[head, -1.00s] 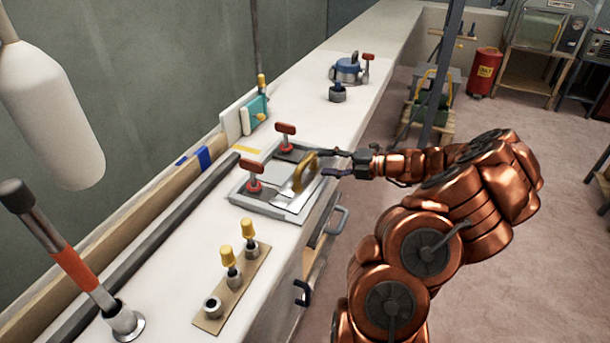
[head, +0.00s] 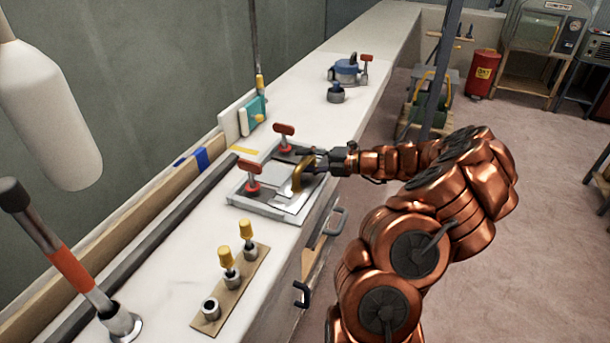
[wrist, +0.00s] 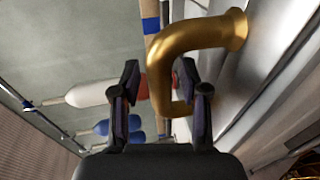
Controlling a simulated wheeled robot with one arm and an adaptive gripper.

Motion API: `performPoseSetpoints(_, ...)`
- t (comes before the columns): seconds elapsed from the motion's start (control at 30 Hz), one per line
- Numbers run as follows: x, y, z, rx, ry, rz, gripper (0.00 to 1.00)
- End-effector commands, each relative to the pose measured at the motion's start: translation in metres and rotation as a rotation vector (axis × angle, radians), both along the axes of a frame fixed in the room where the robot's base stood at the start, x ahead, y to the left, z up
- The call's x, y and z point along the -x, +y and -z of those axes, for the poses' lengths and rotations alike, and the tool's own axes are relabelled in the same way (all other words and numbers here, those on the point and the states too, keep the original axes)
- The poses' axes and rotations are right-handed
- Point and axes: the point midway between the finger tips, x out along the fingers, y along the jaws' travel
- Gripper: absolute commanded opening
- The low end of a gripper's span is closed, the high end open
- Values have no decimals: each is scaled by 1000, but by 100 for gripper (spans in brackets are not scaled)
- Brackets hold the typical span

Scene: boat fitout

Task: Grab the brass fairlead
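The brass fairlead (head: 298,178) is a golden bent tube standing on a grey plate (head: 270,210) on the white bench. In the wrist view the fairlead (wrist: 190,38) fills the upper middle, and its bent end reaches down between the two fingers. My gripper (head: 309,162) is at the fairlead from the right. In the wrist view my gripper (wrist: 166,98) is open, with the fairlead close to the right finger and a clear gap to the left finger. I cannot tell whether the right finger touches it.
Two red-handled clamps (head: 252,178) (head: 283,132) stand on the plate beside the fairlead. Yellow-capped fittings (head: 229,262) sit on a tan strip nearer the front. A blue round device (head: 346,72) stands farther along the bench (head: 325,118). Handles (head: 334,222) stick out from the bench front.

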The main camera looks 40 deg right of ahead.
Motion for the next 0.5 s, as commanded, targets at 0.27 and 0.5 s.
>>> performPoseSetpoints(0.27,0,0,0,0,0,0,12)
performPoseSetpoints(0.5,0,0,0,0,0,0,0)
